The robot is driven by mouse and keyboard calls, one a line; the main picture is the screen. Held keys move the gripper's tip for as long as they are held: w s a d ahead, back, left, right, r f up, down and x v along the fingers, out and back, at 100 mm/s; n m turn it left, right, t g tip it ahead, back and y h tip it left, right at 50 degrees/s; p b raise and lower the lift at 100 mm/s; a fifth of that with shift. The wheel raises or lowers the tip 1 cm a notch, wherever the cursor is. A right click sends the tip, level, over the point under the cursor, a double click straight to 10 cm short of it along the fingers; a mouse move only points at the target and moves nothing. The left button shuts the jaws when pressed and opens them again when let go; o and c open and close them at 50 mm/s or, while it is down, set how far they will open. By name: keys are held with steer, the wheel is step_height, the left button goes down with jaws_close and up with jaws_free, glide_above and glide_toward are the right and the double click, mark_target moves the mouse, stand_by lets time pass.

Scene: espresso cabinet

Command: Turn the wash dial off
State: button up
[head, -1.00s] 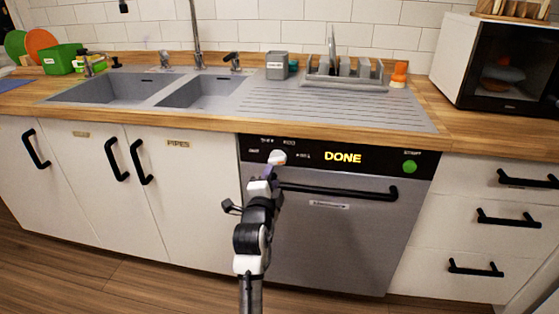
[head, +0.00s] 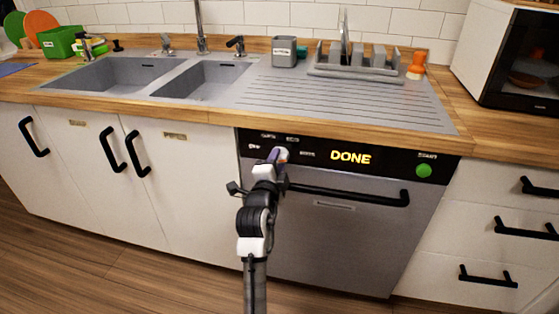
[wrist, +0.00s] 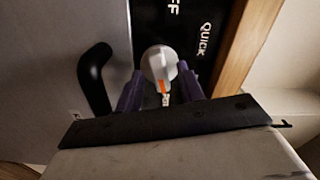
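The wash dial (wrist: 158,62) is a round white knob with a raised grip and an orange mark on the black panel (wrist: 178,45) of the dishwasher. In the wrist view the orange mark points down the picture, towards a label mostly hidden between my fingers. A partly cut-off label ending in "FF" (wrist: 173,8) is above the dial, and "QUICK" (wrist: 205,38) is to its upper right. My gripper (wrist: 160,74) is open, with one purple finger on each side of the dial's lower part. In the head view my gripper (head: 275,156) covers part of the dial (head: 284,154).
The panel display reads "DONE" (head: 350,157), with a green start button (head: 424,170) at its right. The black dishwasher handle (head: 350,195) runs just below and right of my gripper. The wooden counter edge (head: 300,124) is above the panel.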

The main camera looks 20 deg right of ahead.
jaws_close()
stand_by(0.3)
